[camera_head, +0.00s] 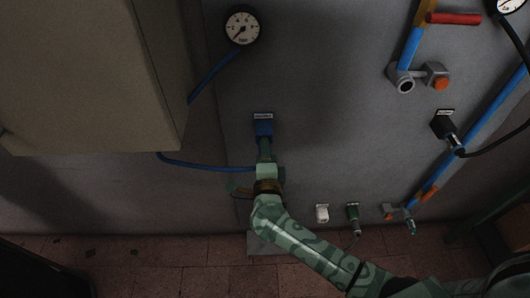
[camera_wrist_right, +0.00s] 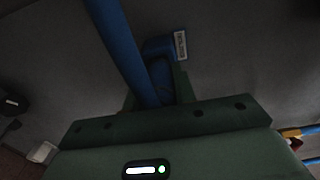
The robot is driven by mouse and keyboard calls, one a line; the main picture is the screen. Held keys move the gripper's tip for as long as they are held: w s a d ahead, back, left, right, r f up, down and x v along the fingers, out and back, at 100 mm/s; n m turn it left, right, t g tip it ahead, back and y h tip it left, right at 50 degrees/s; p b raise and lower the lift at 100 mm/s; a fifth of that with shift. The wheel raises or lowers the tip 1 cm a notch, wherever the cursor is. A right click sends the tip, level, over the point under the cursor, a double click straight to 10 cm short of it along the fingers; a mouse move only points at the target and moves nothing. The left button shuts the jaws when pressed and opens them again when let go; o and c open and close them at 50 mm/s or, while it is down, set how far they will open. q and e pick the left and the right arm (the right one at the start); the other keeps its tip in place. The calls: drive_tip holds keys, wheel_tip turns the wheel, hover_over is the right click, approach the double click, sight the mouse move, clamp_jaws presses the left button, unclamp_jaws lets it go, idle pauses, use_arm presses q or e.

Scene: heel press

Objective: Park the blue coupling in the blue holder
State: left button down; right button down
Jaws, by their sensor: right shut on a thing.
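The blue holder (camera_head: 264,128) is fixed to the grey wall panel under a small white label. My right gripper (camera_head: 265,146) is right below it, its fingertips close up against it. In the right wrist view the gripper (camera_wrist_right: 157,88) is shut on the blue coupling (camera_wrist_right: 161,82), with the blue hose (camera_wrist_right: 122,45) running past it. The blue holder (camera_wrist_right: 156,47) is just beyond the fingertips, beside its label. The coupling lines up closely with the holder; I cannot tell how far it sits inside. In the head view my gripper hides the coupling. My left gripper is not in view.
A large beige box (camera_head: 90,70) juts out at the left. A pressure gauge (camera_head: 242,28) is above. A black holder (camera_head: 444,124) with a black hose is at the right. White (camera_head: 322,213) and green (camera_head: 353,213) fittings are low on the panel.

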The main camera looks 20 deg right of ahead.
drive_tip(key=shift+w+d, duration=0.1)
drive_tip(key=shift+w, duration=0.25)
drive_tip(key=c, duration=1.1)
unclamp_jaws()
drive_tip(key=shift+o, duration=0.2)
drive_tip(key=shift+s, duration=0.1)
drive_tip(key=p+v, duration=0.3)
drive_tip(key=v, duration=1.3)
drive_tip(key=shift+s, duration=0.15)
